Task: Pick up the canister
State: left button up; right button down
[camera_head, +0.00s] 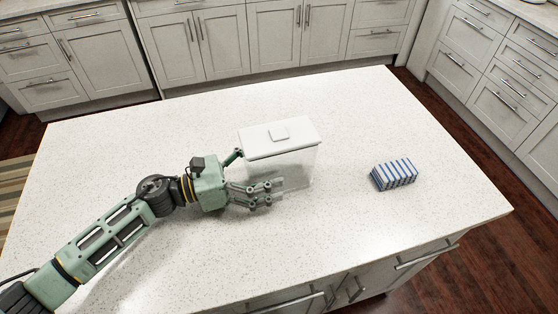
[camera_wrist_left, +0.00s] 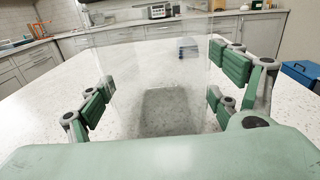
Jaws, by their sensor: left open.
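The canister (camera_head: 285,165) is a clear rectangular box with a flat white lid (camera_head: 278,138) and a small raised knob. It stands upright on the white speckled island top. My left gripper (camera_head: 256,174) is open at the canister's left end, with one finger on the far side and others along the near side. In the left wrist view the clear canister (camera_wrist_left: 160,105) stands between the open green finger pads of the left gripper (camera_wrist_left: 163,84). Contact with the pads cannot be told. The far finger is partly hidden behind the canister. My right gripper is not in view.
A blue-and-white striped block (camera_head: 394,174) lies on the island top (camera_head: 350,240) to the right of the canister. The surface around both is otherwise clear. Grey cabinets (camera_head: 200,45) line the back and right. In the left wrist view a blue box (camera_wrist_left: 302,73) shows at the right.

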pick_arm(q)
jog(key=shift+d, duration=0.25)
jog(key=c, duration=1.4)
